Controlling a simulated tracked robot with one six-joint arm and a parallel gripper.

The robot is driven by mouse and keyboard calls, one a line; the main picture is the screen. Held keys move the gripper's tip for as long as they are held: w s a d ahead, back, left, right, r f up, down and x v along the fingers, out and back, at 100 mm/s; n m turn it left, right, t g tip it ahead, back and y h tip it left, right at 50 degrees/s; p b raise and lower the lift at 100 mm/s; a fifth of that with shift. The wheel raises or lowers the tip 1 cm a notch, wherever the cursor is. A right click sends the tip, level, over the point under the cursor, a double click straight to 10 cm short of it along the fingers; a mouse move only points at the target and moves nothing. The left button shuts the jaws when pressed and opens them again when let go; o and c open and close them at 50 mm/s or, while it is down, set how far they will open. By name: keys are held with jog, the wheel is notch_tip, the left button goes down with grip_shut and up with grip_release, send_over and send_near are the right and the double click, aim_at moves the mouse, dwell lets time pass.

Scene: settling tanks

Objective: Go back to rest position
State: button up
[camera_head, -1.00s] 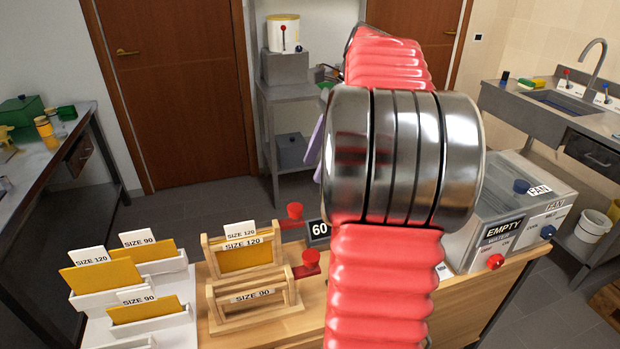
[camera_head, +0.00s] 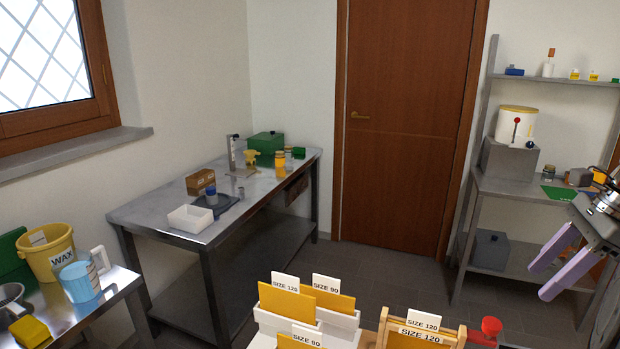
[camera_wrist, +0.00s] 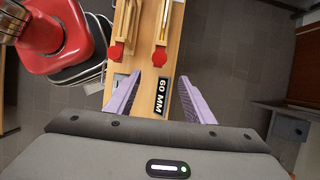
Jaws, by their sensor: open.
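My gripper (camera_head: 553,268) is at the right edge of the head view, with its two purple fingers spread and nothing between them. Two red knobs (camera_wrist: 116,53) on wooden frames lie ahead of the fingers. The fingers look clear of the bench.
White holders with yellow sheets (camera_head: 306,318) and a wooden frame marked SIZE 120 (camera_head: 424,328) stand at the bottom. A steel table (camera_head: 230,205) stands left, a wax bucket (camera_head: 48,256) at far left. A shelf unit (camera_head: 520,190) stands behind my gripper. Floor between is clear.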

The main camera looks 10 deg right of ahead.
jog(key=a+f+n+h, duration=0.3)
jog(key=a+f+n, duration=0.1)
jog(key=f+n, duration=0.45)
jog(key=s+a+f+n+t, duration=0.1)
jog(key=s+a+n, duration=0.2)
jog(key=a+n, duration=0.4)
jog(key=s+a+f+n+t, duration=0.1)
jog(key=s+a+n, duration=0.3)
jog(key=a, duration=1.9)
jog(key=n+t, duration=0.1)
jog(key=n, duration=0.3)
jog(key=shift+a+f+h, duration=0.2)
jog(key=shift+a+h, duration=0.05)
jog(key=shift+h, duration=0.15)
jog(key=shift+s, duration=0.1)
jog(key=shift+c, duration=0.7)
